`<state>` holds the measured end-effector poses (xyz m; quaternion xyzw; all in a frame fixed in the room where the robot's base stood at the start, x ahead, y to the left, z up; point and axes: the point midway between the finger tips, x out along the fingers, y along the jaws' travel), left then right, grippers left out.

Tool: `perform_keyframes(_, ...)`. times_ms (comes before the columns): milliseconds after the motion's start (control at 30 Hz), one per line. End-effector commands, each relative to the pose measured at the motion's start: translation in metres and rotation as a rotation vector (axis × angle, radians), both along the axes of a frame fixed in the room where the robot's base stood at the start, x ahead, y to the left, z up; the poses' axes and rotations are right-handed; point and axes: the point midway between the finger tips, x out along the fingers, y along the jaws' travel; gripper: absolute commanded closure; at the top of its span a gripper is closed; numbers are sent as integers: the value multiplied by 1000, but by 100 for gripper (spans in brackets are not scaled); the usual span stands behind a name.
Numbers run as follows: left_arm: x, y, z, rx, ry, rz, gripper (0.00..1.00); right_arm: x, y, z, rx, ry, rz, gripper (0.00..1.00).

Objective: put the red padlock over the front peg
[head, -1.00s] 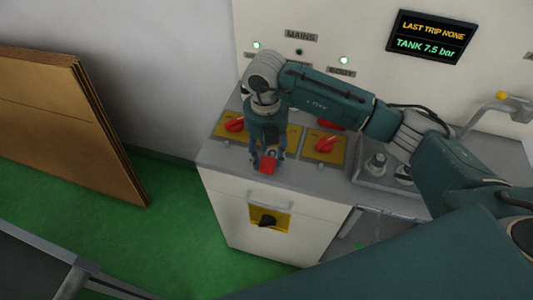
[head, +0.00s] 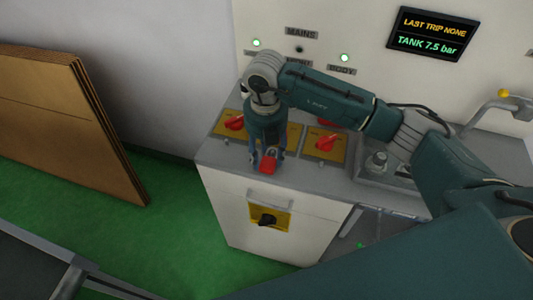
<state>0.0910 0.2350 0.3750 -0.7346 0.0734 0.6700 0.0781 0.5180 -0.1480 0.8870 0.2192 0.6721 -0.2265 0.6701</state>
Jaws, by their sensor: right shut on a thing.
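My right gripper (head: 267,157) points down over the front part of the grey console top (head: 225,168). It is shut on the red padlock (head: 267,167), whose red body hangs at the fingertips with a bit of grey shackle above it. I cannot tell whether the padlock touches the console top. Small grey studs show in front of the yellow switch plates, one at the left (head: 226,142) and one at the right (head: 308,161). I cannot make out which peg is the front peg; the gripper and padlock cover the middle. My left gripper is out of view.
Red rotary switches (head: 233,123) sit on yellow plates behind the gripper. A lever with a yellow knob (head: 503,93) stands at the right. Brown boards (head: 50,120) lean at the left.

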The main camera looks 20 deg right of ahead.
Motion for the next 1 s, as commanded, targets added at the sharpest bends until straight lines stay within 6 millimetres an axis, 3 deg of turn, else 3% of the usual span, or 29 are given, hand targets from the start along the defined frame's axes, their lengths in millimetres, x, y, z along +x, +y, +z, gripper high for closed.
perform_keyframes(33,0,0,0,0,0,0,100,0,0,0,0,0,0,51)
perform_keyframes(133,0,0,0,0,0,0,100,0,0,0,0,0,0,33)
perform_keyframes(533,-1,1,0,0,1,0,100,1,0,8,1,-1,0,33)
perform_keyframes(1000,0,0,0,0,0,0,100,2,1,99,1,-3,1,33)
